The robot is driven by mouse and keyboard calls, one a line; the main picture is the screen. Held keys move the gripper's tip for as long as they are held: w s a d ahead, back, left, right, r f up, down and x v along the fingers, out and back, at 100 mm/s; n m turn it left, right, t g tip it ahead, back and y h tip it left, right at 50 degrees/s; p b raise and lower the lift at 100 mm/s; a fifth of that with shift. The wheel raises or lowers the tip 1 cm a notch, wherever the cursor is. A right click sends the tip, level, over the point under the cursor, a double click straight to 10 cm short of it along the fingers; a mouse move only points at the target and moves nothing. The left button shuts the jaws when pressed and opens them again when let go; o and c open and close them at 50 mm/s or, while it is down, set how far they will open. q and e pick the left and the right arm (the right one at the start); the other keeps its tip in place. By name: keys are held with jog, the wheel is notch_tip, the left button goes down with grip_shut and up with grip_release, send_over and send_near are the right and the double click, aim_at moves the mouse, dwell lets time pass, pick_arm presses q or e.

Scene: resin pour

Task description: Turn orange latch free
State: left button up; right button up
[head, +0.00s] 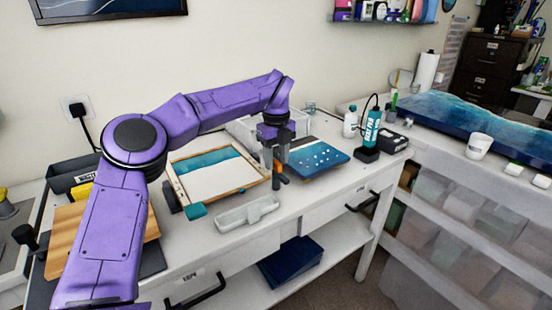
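A small orange latch (277,166) shows at the right side of a wooden frame (222,190), just above a dark upright piece (282,180). The frame is tilted and holds a teal and white panel (212,172). My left gripper (275,158) comes in from above on the purple arm and points down right at the latch. Its fingers partly cover the latch. I cannot tell whether they touch it or close on it. My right gripper is not in view.
A white tray (247,211) lies in front of the frame. A blue panel with white dots (318,156) lies to the right. A wooden board (70,235) is at the left. White tabletop is clear right of the tray.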

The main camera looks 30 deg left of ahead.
aim_at(276, 162)
pick_arm(q)
notch_tip(276, 162, up, 10)
jog(key=p, duration=0.1)
jog(key=shift+r+p, duration=0.2)
jog(key=shift+p, duration=0.1)
dwell(0.6)
